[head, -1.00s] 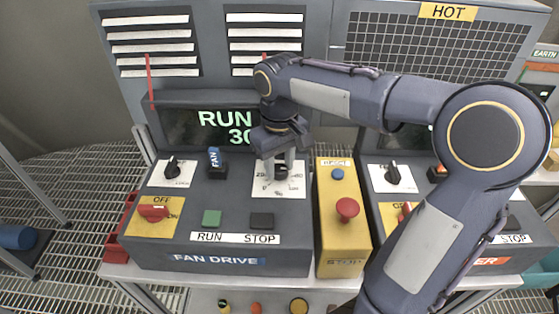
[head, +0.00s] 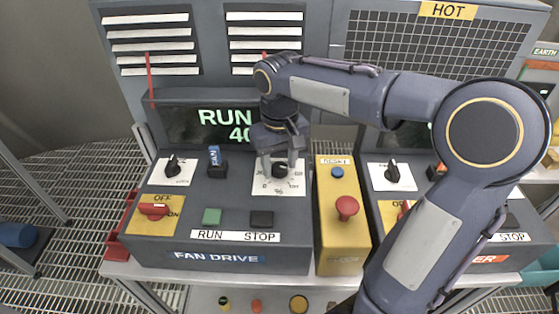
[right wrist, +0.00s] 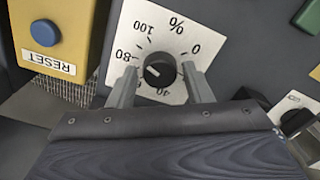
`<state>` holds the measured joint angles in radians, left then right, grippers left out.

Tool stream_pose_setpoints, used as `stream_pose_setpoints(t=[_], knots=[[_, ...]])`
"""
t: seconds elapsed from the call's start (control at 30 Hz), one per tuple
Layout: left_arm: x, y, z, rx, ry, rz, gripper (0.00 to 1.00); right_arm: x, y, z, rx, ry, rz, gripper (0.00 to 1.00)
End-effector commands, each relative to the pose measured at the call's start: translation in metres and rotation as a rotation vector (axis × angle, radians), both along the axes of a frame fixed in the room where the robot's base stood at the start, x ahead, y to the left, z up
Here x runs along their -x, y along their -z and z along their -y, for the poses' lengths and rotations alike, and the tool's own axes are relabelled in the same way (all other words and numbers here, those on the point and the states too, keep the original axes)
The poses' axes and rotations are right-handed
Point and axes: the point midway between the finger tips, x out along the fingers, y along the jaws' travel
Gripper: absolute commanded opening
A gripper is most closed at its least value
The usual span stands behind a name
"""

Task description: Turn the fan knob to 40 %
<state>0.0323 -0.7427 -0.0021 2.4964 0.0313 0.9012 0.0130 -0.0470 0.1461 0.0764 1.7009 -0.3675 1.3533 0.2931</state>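The fan knob (head: 279,170) is a black dial on a white percent scale plate (head: 291,187) of the fan drive panel. In the right wrist view the knob (right wrist: 160,70) sits between my right gripper's fingers, with visible gaps on both sides. It has a small white mark; its exact setting is hard to read. The right gripper (head: 279,162) is open around the knob from above; it also shows in the wrist view (right wrist: 160,84). The display (head: 215,127) shows RUN and 40, its right part hidden by my arm. My left gripper is out of view.
A yellow box with a red stop button (head: 347,208) and a blue reset button (head: 338,173) stands right of the knob. Green run (head: 212,216) and dark stop (head: 262,219) buttons lie in front. A red OFF/ON switch (head: 154,211) is at left.

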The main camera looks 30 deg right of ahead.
Motion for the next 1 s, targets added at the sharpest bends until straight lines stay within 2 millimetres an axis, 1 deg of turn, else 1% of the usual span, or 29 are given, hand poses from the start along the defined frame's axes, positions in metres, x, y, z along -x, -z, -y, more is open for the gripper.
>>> stream_pose_setpoints(t=[0.03,0.07,0.1,0.33,0.43,0.57,0.7,0.8,0.9,1.0], knots=[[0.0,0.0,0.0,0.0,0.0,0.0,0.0,0.0,0.0,0.0,0.0,0.0,0.0,0.52],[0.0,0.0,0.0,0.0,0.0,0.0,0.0,0.0,0.0,0.0,0.0,0.0,0.0,0.56],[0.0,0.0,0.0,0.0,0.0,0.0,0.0,0.0,0.0,0.0,0.0,0.0,0.0,0.57],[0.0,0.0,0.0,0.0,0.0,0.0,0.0,0.0,0.0,0.0,0.0,-0.001,-0.001,0.57],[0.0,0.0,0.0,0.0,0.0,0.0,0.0,0.0,-0.006,0.0,0.0,-0.001,0.001,0.57],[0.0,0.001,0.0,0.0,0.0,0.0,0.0,0.0,-0.025,0.0,-0.001,-0.001,0.003,0.57],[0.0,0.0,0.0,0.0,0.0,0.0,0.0,-0.001,-0.05,-0.001,-0.001,-0.002,0.004,0.57],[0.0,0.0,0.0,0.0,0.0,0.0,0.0,-0.001,-0.064,0.0,-0.001,-0.001,0.002,0.57],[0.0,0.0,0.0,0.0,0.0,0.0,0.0,0.0,-0.074,0.0,0.0,-0.001,0.001,0.57],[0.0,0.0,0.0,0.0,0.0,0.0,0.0,0.0,-0.078,0.0,0.0,-0.001,0.0,0.57]])
